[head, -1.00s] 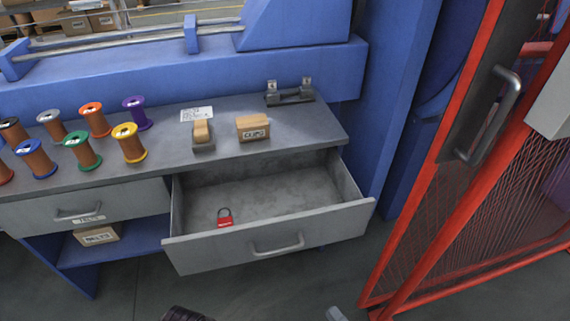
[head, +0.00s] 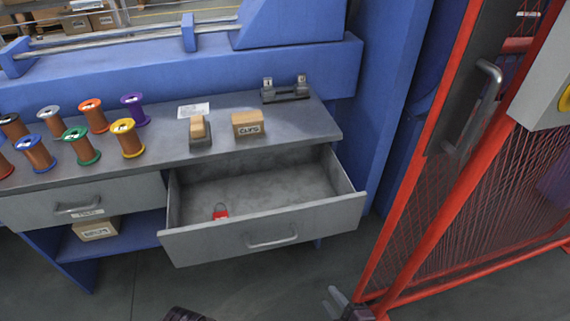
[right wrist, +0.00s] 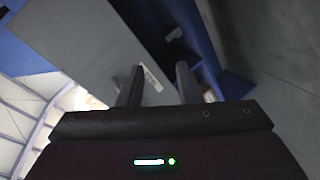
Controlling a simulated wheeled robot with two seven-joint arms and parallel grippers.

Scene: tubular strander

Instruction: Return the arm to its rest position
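My right gripper (head: 334,298) shows at the bottom edge of the head view, over the floor, right of and below the open drawer and left of the red gate's foot. In the right wrist view its two fingers (right wrist: 158,82) stand apart with nothing visible between them. My left gripper cannot be made out in the head view.
A grey drawer (head: 265,238) stands open with a red padlock (head: 221,211) inside. Spools, a cardboard box (head: 248,124) and a brush-like block (head: 198,130) stand on the bench (head: 165,150). A red mesh gate (head: 412,215) stands at right. Floor between is clear.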

